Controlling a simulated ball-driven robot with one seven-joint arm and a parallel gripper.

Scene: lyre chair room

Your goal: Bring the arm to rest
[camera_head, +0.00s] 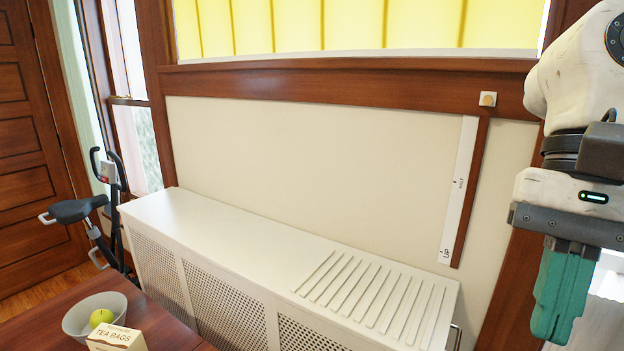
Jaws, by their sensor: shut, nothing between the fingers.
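My arm (577,80) hangs down along the right edge of the picture, partly cut off by the frame. My gripper (552,335) is at its lower end, with teal fingers pointing downward. The fingers are together and hold nothing. The gripper is in front of the wall, to the right of the white cabinet, and looks clear of everything.
A long white cabinet (230,225) with mesh doors and a slatted top part runs along the wall. A wooden table (165,325) at the lower left bears a bowl (72,320) with a green apple (101,317) and a tea bags box (118,340). An exercise bike (78,210) stands behind.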

